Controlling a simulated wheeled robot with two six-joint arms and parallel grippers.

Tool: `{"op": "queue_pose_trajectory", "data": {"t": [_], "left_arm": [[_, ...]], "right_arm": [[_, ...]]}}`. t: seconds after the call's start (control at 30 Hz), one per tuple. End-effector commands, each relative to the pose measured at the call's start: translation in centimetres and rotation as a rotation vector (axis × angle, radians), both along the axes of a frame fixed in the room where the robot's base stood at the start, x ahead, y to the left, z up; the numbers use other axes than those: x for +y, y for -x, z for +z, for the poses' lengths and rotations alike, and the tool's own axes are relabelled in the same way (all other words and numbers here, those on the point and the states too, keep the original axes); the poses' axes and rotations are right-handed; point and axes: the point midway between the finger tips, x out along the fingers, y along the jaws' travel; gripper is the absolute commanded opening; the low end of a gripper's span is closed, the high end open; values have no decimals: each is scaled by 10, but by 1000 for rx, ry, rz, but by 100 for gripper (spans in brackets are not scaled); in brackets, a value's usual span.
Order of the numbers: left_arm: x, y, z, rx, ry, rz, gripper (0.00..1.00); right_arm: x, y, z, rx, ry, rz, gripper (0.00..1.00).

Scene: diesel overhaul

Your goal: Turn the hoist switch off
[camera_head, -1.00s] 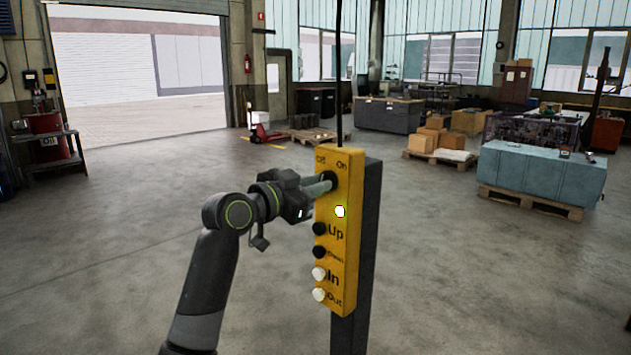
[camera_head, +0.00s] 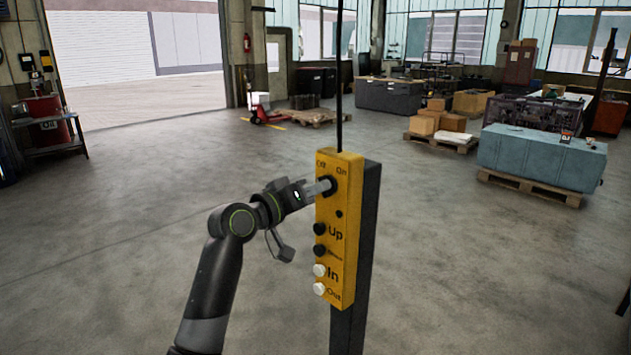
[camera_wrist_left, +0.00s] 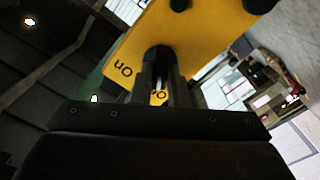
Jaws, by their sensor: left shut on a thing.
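The yellow hoist control box (camera_head: 347,245) stands on a dark post (camera_head: 370,220) in the middle of the head view. Its round black rotary switch (camera_head: 330,186) is near the top, below the labels Off and On. A small lamp (camera_head: 339,214) under the switch is dark. My left gripper (camera_head: 326,187) comes in from the left and is shut on the switch. In the left wrist view the fingers (camera_wrist_left: 159,80) reach the switch on the yellow face (camera_wrist_left: 195,30). The fingers partly hide the switch. My right gripper is not in view.
Buttons labelled Up, In and Out (camera_head: 320,271) sit below the switch on the box. A black cable (camera_head: 339,80) runs up from the box. A pallet with a blue block (camera_head: 540,160) stands at the right. Open floor (camera_head: 130,240) surrounds the post.

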Motion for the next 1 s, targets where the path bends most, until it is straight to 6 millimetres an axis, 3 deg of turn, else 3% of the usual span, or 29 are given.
{"op": "queue_pose_trajectory", "data": {"t": [0.3, 0.87, 0.9, 1.0], "left_arm": [[0, 0, 0, 95, 92, 0, 0], [0, 0, -1, 115, 112, 0, 0], [0, 0, -1, 115, 112, 0, 17], [0, 0, -1, 115, 113, 0, 30]], "right_arm": [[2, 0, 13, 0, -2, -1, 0], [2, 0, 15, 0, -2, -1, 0], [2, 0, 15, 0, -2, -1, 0], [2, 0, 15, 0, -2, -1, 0]]}}
